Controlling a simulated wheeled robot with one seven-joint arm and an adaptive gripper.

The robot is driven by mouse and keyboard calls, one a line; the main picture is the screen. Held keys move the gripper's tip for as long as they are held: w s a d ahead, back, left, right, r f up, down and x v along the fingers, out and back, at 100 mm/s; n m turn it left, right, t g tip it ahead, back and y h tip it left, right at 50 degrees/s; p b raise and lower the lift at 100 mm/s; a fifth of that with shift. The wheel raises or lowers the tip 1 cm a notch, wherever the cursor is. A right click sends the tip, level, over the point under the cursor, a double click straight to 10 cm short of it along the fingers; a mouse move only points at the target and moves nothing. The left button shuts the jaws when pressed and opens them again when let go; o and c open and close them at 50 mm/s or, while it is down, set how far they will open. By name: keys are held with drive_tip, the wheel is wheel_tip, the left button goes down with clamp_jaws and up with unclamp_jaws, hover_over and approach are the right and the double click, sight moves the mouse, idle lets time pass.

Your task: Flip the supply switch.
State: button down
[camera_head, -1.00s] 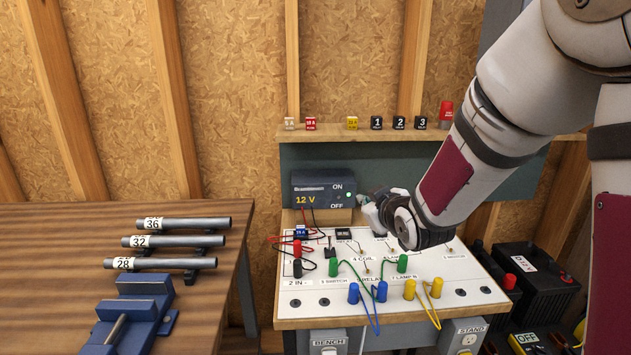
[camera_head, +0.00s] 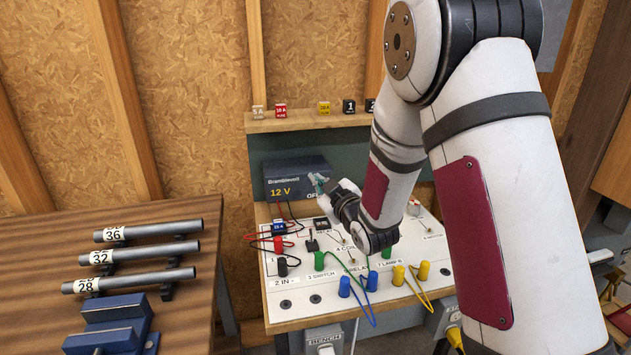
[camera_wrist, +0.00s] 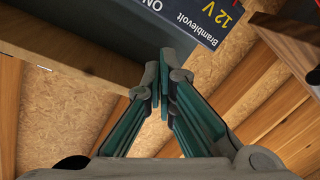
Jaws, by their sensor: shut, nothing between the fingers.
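The dark power supply (camera_head: 283,183) marked Bramblevolt and 12 V stands at the back of the white test board. Its OFF label shows below my fingertips; the switch and its position are hidden behind my gripper in the head view. My gripper (camera_head: 316,181) is shut and empty in front of the supply's right side. In the wrist view the supply's face (camera_wrist: 185,20) is at the top, with part of its ON label showing. There my gripper (camera_wrist: 160,78) has its fingertips together just below the face. I cannot tell whether they touch it.
The board (camera_head: 340,296) carries coloured terminals and looping wires under my arm. A shelf (camera_head: 290,123) with small labelled blocks runs above the supply. A wooden bench (camera_head: 40,260) at left holds labelled tubes and a blue vise (camera_head: 110,325).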

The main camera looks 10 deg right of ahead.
drive_tip(key=shift+w+d+f+p, duration=0.1)
drive_tip(key=shift+w+f, duration=0.55)
drive_tip(key=shift+w, duration=0.7)
drive_tip(key=shift+w+d+f+p, duration=0.1)
drive_tip(key=shift+w+f, duration=0.5)
drive_tip(key=shift+w, duration=0.8)
drive_tip(key=shift+w+f+p, duration=0.1)
drive_tip(key=shift+w+f, duration=0.55)
drive_tip(key=shift+w, duration=0.7)
drive_tip(key=shift+w+f+b, duration=0.1)
drive_tip(key=shift+f+b, duration=0.05)
drive_tip(key=shift+b, duration=0.25)
drive_tip(key=shift+f+b, duration=0.1)
drive_tip(key=shift+b, duration=0.2)
